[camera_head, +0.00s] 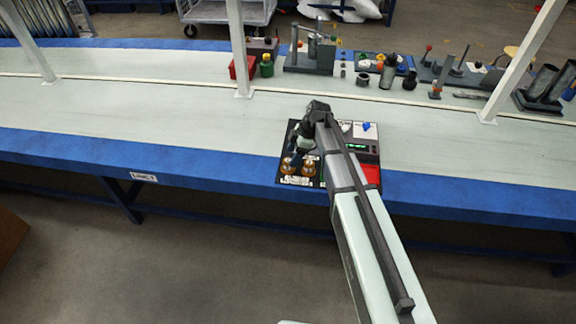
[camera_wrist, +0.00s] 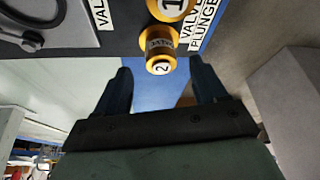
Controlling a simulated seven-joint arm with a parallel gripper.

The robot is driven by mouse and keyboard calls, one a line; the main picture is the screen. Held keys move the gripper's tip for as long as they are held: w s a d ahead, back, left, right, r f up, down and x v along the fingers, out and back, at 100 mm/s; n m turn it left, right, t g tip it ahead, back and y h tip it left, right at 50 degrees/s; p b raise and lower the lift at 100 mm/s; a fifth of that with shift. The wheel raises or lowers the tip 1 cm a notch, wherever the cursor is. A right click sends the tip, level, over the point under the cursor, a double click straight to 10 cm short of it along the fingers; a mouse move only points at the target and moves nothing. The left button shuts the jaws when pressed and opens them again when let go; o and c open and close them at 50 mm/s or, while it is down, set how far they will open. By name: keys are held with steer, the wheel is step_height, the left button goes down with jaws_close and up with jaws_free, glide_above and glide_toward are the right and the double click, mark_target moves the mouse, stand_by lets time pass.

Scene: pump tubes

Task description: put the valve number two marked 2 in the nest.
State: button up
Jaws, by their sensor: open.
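Valve two is a brass-coloured cylinder with a white end marked 2 (camera_wrist: 160,66), seen in the wrist view just beyond and between my fingertips. My gripper (camera_wrist: 160,68) is open, with a dark finger on each side of the valve and visible gaps. In the head view my gripper (camera_head: 298,160) hangs over the dark board (camera_head: 283,180) at the table's front edge, close above brass pieces (camera_head: 288,168). I cannot tell which brass piece is valve two there. I cannot make out the nest for certain.
Another brass valve marked 1 (camera_wrist: 172,8) stands right beside valve two. A grey plate (camera_wrist: 50,25) is at the upper left of the wrist view. A red area (camera_head: 372,176) is on the board's right. Tools and parts line the back; the table left of the board is clear.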

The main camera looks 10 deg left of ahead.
mark_target(289, 160)
steer(key=shift+x, duration=2.65)
steer(key=shift+r, duration=0.1)
steer(key=shift+c, duration=0.2)
jaws_close()
